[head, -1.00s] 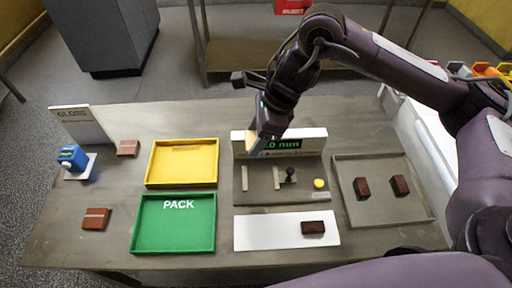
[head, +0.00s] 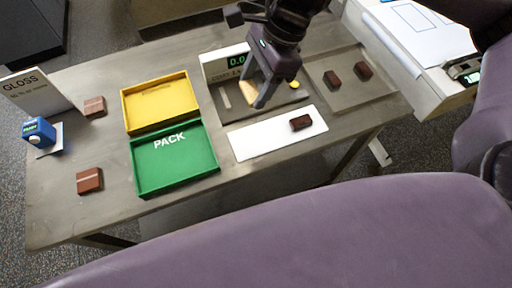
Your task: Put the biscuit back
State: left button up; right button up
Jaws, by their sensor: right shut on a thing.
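My right gripper (head: 260,92) points down over the grey measuring plate (head: 238,112), in front of the display reading "0." with the rest hidden. It is shut on a pale tan biscuit (head: 249,89), partly hidden by the fingers; I cannot tell whether the biscuit touches the plate. One dark chocolate biscuit (head: 302,122) lies on the white strip (head: 252,141). Two more dark biscuits (head: 332,78) lie in the grey tray (head: 322,99) to the right. My left gripper is not in view.
The yellow tray (head: 158,103) and green PACK tray (head: 175,163) are empty. Brown pieces (head: 94,107) (head: 89,180) lie on the left of the table, near the blue device (head: 38,131) and GLOSS sign (head: 38,95). A yellow button (head: 295,84) is on the plate.

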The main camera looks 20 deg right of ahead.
notch_tip(320, 180, down, 8)
jog(key=d, duration=0.1)
jog(key=b, duration=0.2)
send_over(253, 140)
jog(key=d, duration=0.1)
notch_tip(253, 140, down, 8)
jog(key=shift+d+r, duration=0.1)
jog(key=shift+r, duration=0.15)
jog(key=shift+f, duration=2.15)
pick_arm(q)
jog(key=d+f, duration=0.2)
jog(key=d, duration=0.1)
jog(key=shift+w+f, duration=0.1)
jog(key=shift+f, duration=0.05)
pick_arm(e)
jog(key=shift+f+b, duration=0.15)
jog(key=shift+b, duration=0.2)
jog(key=o, duration=0.8)
jog(key=shift+c, duration=0.2)
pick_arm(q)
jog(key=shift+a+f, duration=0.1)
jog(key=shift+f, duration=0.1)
